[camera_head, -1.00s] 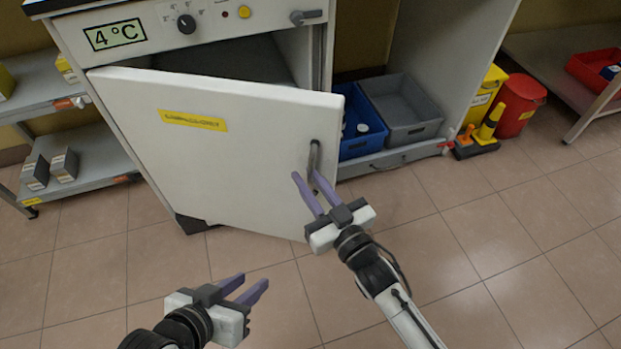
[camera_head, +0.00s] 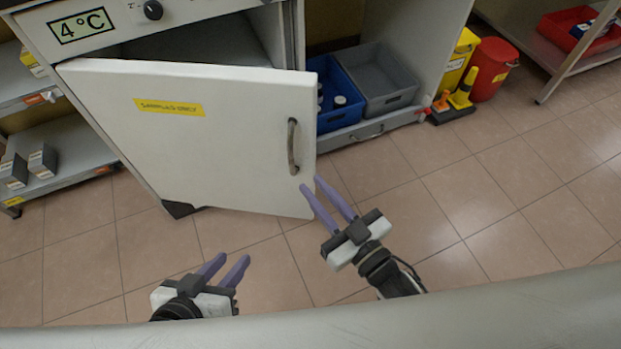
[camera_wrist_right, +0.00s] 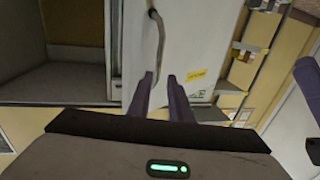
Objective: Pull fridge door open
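The white fridge door (camera_head: 215,135) stands ajar, its right edge swung out from the fridge body, with a dark gap above it. Its grey vertical handle (camera_head: 292,146) is near the right edge; the handle also shows in the right wrist view (camera_wrist_right: 157,42). My right gripper (camera_head: 312,183) is open and empty, with its purple fingers just below and right of the handle, apart from it. In the right wrist view the handle's lower end is above the gap between the fingers (camera_wrist_right: 162,90). My left gripper (camera_head: 229,262) is open and empty, low in front of the door.
A blue bin (camera_head: 338,118) and a grey bin (camera_head: 385,85) sit in the open cabinet right of the fridge. A red bucket (camera_head: 491,70) stands farther right. Shelves (camera_head: 75,160) flank the fridge on the left. The tiled floor (camera_head: 440,190) in front is clear.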

